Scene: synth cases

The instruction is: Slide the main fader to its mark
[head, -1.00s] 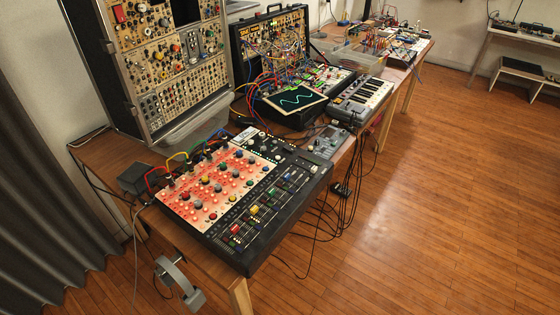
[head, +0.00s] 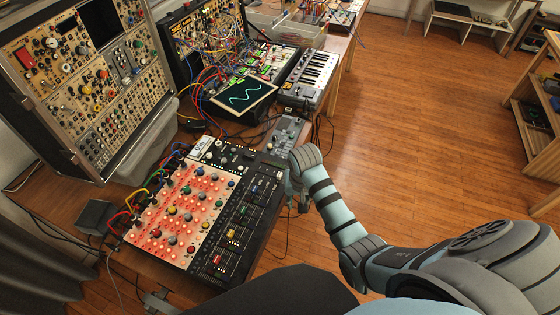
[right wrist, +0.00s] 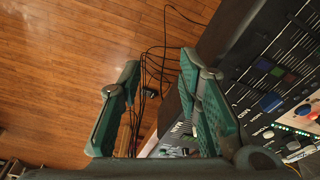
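A black mixing console (head: 262,208) with a pinkish-red lit knob panel lies on the wooden table in the head view. Its faders (head: 236,226) have red, yellow, white and blue caps. I cannot tell which is the main fader, and its mark is too small to make out. My right gripper (head: 297,203) is just right of the console's right edge. In the right wrist view my right gripper (right wrist: 160,70) is open and empty, with floor and cables between its fingers. The console (right wrist: 235,45) is right of it there, with small faders (right wrist: 277,72). My left gripper is out of view.
A small grey device (head: 288,134) sits beyond the console, near a tilted screen (head: 245,95) and a keyboard (head: 310,75). Modular racks (head: 85,85) stand behind. Dark cables (right wrist: 150,75) hang beside the table. Wooden floor (head: 410,120) is clear on the right.

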